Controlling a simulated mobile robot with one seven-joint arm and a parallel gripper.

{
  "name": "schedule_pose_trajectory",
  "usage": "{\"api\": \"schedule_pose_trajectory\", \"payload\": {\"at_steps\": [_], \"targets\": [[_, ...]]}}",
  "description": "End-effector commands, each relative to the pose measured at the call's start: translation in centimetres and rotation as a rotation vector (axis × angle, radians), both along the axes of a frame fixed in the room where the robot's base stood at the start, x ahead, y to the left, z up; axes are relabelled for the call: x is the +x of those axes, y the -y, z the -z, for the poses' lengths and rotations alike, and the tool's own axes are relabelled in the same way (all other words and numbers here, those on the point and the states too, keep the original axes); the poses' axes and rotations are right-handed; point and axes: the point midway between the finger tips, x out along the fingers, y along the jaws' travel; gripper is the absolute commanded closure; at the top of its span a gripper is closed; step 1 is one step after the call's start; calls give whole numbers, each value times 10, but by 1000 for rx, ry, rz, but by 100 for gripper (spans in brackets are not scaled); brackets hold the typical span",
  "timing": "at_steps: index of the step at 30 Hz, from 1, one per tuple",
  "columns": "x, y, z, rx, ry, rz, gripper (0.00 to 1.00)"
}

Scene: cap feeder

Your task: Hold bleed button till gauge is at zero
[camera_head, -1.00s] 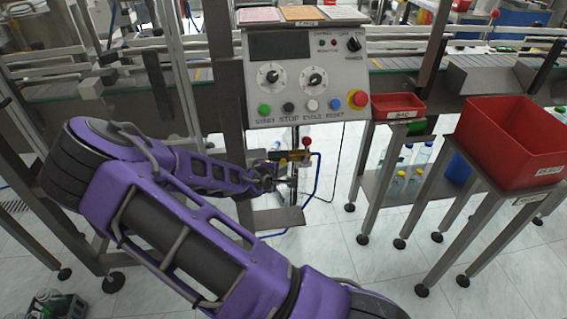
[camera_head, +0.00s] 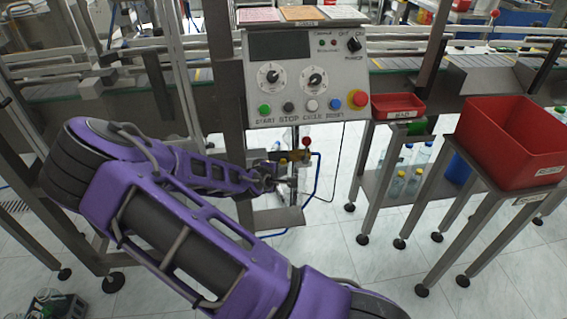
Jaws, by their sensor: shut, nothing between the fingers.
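My gripper (camera_head: 288,183) is at the end of the purple arm, below the control panel, and its fingers are shut. It is right beside a small pneumatic fitting with a brass-coloured body (camera_head: 296,156), a red knob (camera_head: 306,141) and a blue hose (camera_head: 318,178). The bleed button and the gauge are too small or hidden behind my gripper to make out. I cannot tell whether the fingertips touch anything. No gauge reading can be seen.
The control panel (camera_head: 297,52) above carries dials, coloured buttons and a red emergency stop (camera_head: 358,99). A small red tray (camera_head: 395,106) and a large red bin (camera_head: 515,140) stand to the right. A metal shelf (camera_head: 268,219) lies under my gripper. Conveyors run behind.

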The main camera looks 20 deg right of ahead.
Motion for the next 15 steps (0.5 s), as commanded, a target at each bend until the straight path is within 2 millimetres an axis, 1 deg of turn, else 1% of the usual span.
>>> {"api": "schedule_pose_trajectory", "payload": {"at_steps": [7,15], "targets": [[7,3,0,-1,1,1,100],[8,3,0,0,0,1,100]]}}
